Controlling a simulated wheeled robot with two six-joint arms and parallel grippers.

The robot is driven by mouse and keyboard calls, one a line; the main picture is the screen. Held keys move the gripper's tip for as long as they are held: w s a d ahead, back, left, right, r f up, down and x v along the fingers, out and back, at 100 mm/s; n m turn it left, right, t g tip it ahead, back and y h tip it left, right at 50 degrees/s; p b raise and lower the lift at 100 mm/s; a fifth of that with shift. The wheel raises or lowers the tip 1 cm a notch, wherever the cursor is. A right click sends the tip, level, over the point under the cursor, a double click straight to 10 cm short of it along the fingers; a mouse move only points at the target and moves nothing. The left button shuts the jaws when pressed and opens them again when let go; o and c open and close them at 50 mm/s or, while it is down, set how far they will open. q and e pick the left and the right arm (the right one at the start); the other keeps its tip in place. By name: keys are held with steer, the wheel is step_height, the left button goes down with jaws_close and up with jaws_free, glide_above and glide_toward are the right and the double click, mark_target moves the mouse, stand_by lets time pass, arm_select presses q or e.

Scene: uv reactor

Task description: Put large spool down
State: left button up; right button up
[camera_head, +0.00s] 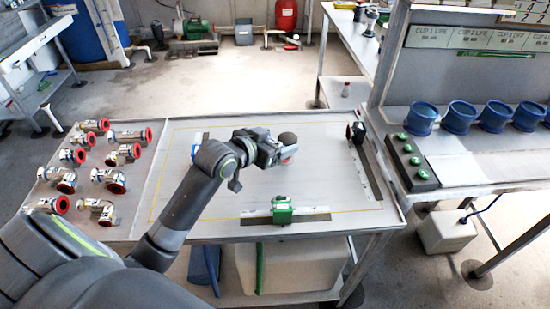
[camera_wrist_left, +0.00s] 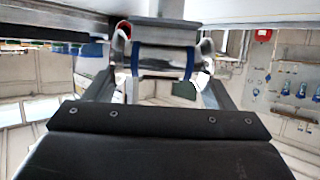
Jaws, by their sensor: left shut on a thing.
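My left gripper (camera_head: 270,152) reaches over the middle of the table and is shut on the large spool (camera_head: 288,150). In the head view only a dark rounded end and a reddish rim of the spool show beyond the gripper. In the left wrist view, the spool (camera_wrist_left: 165,60) is a pale metal cylinder with blue bands, lying crosswise between the two fingers, with a red rim at its left end. I cannot tell whether it touches the table (camera_head: 235,215). My right gripper is not in view.
Several red-ended metal spools (camera_head: 117,187) lie on the table's left section. A green clamp on a rail (camera_head: 282,212) sits at the front edge, a dark clamp (camera_head: 356,132) at the right. Blue cups (camera_head: 460,117) stand on the right bench.

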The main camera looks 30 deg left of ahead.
arm_select(q)
steer(key=shift+f, duration=2.7)
steer(key=shift+f+b, duration=0.15)
steer(key=shift+b, duration=0.15)
steer(key=o, duration=1.1)
steer(key=shift+o, duration=0.3)
